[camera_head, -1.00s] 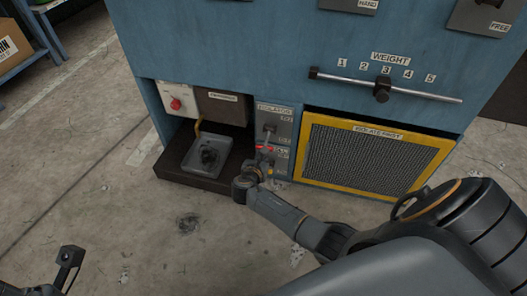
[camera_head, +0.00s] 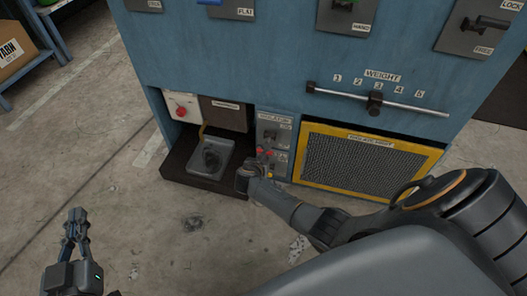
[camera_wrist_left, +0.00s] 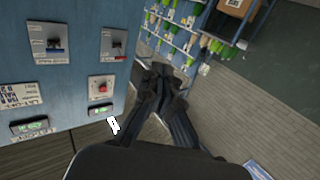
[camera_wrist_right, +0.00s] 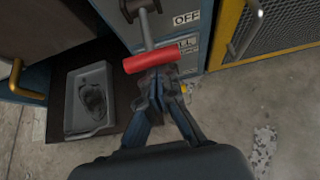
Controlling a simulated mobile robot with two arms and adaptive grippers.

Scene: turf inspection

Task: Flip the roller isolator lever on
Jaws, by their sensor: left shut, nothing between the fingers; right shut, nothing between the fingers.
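The isolator panel (camera_head: 272,135) is a grey plate low on the blue machine, left of the yellow-framed grille. In the right wrist view its lever has a grey shaft (camera_wrist_right: 147,30) and a red cross grip (camera_wrist_right: 151,61), hanging down beside an OFF label (camera_wrist_right: 186,18). My right gripper (camera_head: 262,167) is shut and empty at the panel's lower part. In the right wrist view its fingertips (camera_wrist_right: 158,84) are just below the red grip, very close; I cannot tell if they touch. My left gripper (camera_head: 76,218) is shut and empty, over the floor at lower left.
A yellow-framed grille (camera_head: 360,165) is close on the right. A weight slider (camera_head: 375,101) is above it. Floor in front is clear.

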